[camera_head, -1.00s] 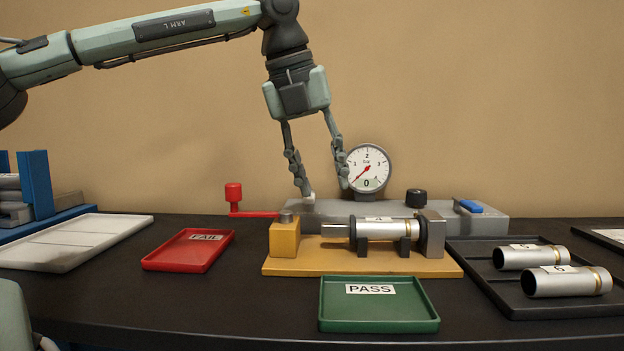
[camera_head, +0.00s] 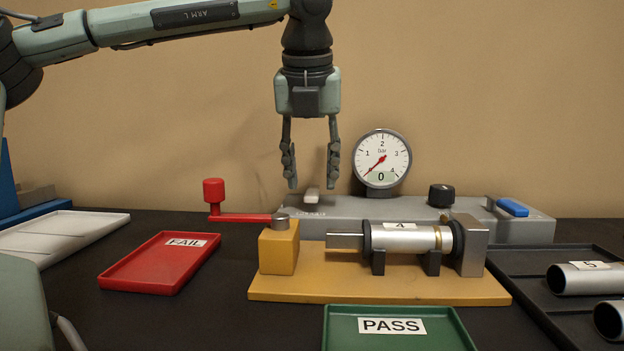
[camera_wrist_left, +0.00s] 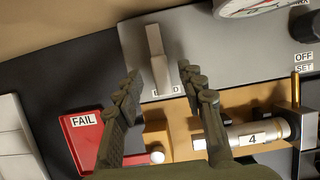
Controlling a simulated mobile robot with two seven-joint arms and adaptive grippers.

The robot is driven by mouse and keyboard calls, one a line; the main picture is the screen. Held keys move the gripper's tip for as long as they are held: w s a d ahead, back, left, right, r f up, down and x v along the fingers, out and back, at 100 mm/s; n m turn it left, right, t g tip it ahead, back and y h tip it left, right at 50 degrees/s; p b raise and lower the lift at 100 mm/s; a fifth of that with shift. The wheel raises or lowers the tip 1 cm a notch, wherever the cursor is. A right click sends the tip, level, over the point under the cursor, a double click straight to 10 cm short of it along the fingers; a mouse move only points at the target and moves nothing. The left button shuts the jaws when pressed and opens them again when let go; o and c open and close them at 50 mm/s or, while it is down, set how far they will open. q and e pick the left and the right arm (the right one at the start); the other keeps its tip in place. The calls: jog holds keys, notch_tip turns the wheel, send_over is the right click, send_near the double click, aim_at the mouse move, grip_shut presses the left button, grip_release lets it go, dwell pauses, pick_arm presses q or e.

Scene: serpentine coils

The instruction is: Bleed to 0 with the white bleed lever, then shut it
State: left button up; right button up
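The white bleed lever (camera_head: 312,196) stands on the grey panel (camera_head: 350,208); it also shows in the left wrist view (camera_wrist_left: 157,58), above a partly hidden label. The round gauge (camera_head: 382,152) has its red needle at 0 and its small display reads 0. My left gripper (camera_head: 311,186) is open and empty, pointing down, with its fingertips about level with the lever's top in the head view. In the left wrist view the lever shows between and beyond the fingertips (camera_wrist_left: 160,78), with no visible contact. My right gripper is not in view.
Cylinder 4 (camera_head: 405,238) lies in the yellow fixture (camera_head: 380,288). A red crank (camera_head: 240,217) sticks out at its left. A black knob (camera_head: 441,195) and a blue switch (camera_head: 512,207) are on the panel's right. Red FAIL tray (camera_head: 150,270) and green PASS tray (camera_head: 400,342) stand nearer.

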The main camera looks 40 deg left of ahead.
pick_arm(q)
jog(key=shift+x, duration=0.75)
grip_shut()
